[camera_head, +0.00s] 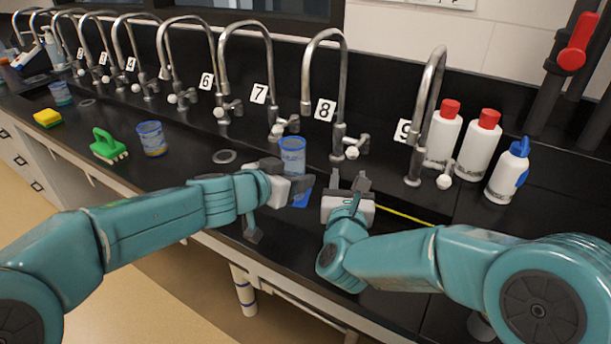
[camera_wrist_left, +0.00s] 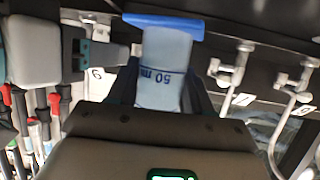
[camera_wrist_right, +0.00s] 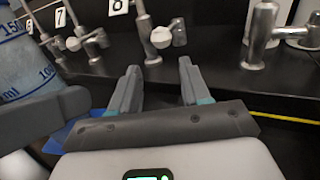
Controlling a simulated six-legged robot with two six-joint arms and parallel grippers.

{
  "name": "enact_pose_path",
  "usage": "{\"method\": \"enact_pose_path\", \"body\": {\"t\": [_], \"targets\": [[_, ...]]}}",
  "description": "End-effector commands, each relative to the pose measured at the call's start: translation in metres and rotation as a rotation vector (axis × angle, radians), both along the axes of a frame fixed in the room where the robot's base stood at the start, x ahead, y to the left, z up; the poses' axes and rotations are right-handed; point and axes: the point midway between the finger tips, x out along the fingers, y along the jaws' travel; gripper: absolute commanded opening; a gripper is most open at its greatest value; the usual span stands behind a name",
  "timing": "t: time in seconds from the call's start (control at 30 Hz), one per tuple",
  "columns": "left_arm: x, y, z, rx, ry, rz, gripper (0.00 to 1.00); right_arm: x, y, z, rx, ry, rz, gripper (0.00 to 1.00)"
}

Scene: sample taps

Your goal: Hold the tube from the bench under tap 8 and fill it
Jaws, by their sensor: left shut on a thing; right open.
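The tube (camera_head: 292,152) is clear bluish plastic with blue markings and a blue foot. My left gripper (camera_head: 288,180) is shut around its lower part, and the tube looks upright. The left wrist view shows its "50 ml" mark (camera_wrist_left: 164,75); the right wrist view shows its side (camera_wrist_right: 22,62) at the left edge. Tap 8 (camera_head: 338,140) stands behind it, and its spout end appears just above and right of the tube's mouth. I cannot tell if they line up in depth. No water stream shows. My right gripper (camera_head: 348,182) is open and empty, right of the tube, in front of tap 8.
Tap 7 (camera_head: 277,125) is to the left and tap 9 (camera_head: 413,175) to the right. White bottles with red caps (camera_head: 478,145) and a blue-topped bottle (camera_head: 507,175) stand at right. A blue-marked cup (camera_head: 152,138), green brush (camera_head: 105,146) and yellow sponge (camera_head: 47,118) lie left.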

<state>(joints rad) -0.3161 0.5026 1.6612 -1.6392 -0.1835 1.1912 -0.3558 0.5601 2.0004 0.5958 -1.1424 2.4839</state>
Motion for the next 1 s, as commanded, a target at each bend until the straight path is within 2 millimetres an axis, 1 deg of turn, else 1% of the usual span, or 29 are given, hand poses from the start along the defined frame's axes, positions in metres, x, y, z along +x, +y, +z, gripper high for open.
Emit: {"method": "enact_pose_path", "body": {"t": [0.03, 0.2, 0.5, 0.6, 0.73, 1.0], "targets": [[-0.005, 0.004, -0.001, 0.0, -0.002, 0.001, 0.2, 0.0, 0.0, -0.004, 0.0, 0.0, 0.0, 0.47], [-0.023, 0.016, -0.001, -0.002, -0.001, 0.001, 0.2, 0.0, 0.0, -0.009, 0.0, 0.0, 0.0, 0.47], [-0.052, 0.036, 0.0, -0.001, 0.0, 0.001, 0.2, 0.0, 0.0, -0.013, 0.0, 0.0, 0.0, 0.47], [-0.059, 0.04, 0.0, 0.001, -0.001, 0.001, 0.2, 0.0, 0.0, -0.013, 0.0, 0.0, 0.0, 0.47], [-0.062, 0.042, 0.001, 0.0, -0.001, 0.001, 0.2, 0.0, 0.0, -0.013, 0.0, 0.0, 0.0, 0.47], [-0.062, 0.042, 0.003, -0.001, -0.001, 0.0, 0.2, 0.0, 0.0, -0.011, 0.0, 0.0, 0.0, 0.47]]}}
